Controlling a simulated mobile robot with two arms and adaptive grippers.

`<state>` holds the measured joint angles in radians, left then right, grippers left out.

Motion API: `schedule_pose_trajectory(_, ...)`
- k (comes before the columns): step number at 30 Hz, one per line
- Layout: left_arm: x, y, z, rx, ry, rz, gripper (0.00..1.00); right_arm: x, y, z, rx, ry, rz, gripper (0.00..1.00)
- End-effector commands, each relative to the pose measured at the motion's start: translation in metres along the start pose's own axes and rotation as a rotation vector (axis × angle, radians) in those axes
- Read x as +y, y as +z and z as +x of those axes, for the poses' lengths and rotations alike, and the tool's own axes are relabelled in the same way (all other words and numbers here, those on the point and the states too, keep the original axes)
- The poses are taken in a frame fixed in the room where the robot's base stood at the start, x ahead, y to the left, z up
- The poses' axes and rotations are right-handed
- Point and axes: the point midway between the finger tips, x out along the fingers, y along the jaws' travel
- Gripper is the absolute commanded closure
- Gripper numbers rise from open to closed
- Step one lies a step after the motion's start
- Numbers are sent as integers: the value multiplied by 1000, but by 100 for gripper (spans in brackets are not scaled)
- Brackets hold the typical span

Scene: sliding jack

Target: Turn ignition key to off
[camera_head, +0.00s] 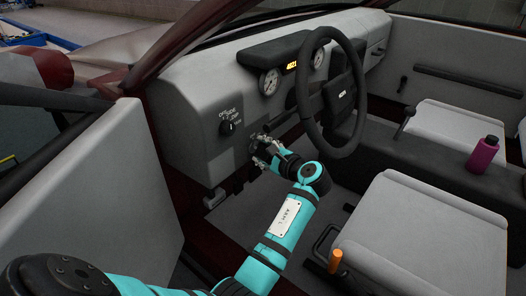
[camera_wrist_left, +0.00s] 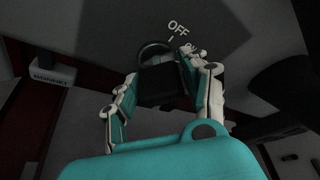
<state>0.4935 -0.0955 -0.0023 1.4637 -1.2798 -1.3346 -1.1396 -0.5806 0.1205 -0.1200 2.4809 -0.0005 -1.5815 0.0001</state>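My left gripper (camera_head: 262,145) reaches the lower dashboard, left of the steering wheel column. The ignition key's dark head (camera_wrist_left: 160,85) shows in the left wrist view in front of a round lock ring (camera_wrist_left: 155,50). My left gripper also shows there (camera_wrist_left: 163,80), with a finger on each side of the key head; the pads appear to touch it. The white "OFF" label (camera_wrist_left: 178,27) and its tick are above and right of the lock. A second label beside it is partly covered by the right finger. In the head view my gripper hides the key. My right gripper is not in view.
A light knob (camera_head: 227,128) with its own printed positions is on the dash just left of my gripper. The steering wheel (camera_head: 333,95) is close on the right. An orange-topped lever (camera_head: 335,258) and grey seats are nearer. A bonnet release (camera_wrist_left: 53,76) is at left.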

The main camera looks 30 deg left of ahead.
Motion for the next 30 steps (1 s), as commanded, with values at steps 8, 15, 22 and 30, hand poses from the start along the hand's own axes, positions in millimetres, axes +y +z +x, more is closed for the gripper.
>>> schedule_pose_trajectory(8,0,0,0,0,0,0,92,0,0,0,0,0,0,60)
schedule_pose_trajectory(15,1,0,0,-1,-8,-20,92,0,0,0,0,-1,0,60)
schedule_pose_trajectory(22,1,0,0,-1,-49,-116,92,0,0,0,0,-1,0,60)
schedule_pose_trajectory(30,3,-1,1,-1,-132,-319,92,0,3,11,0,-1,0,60)
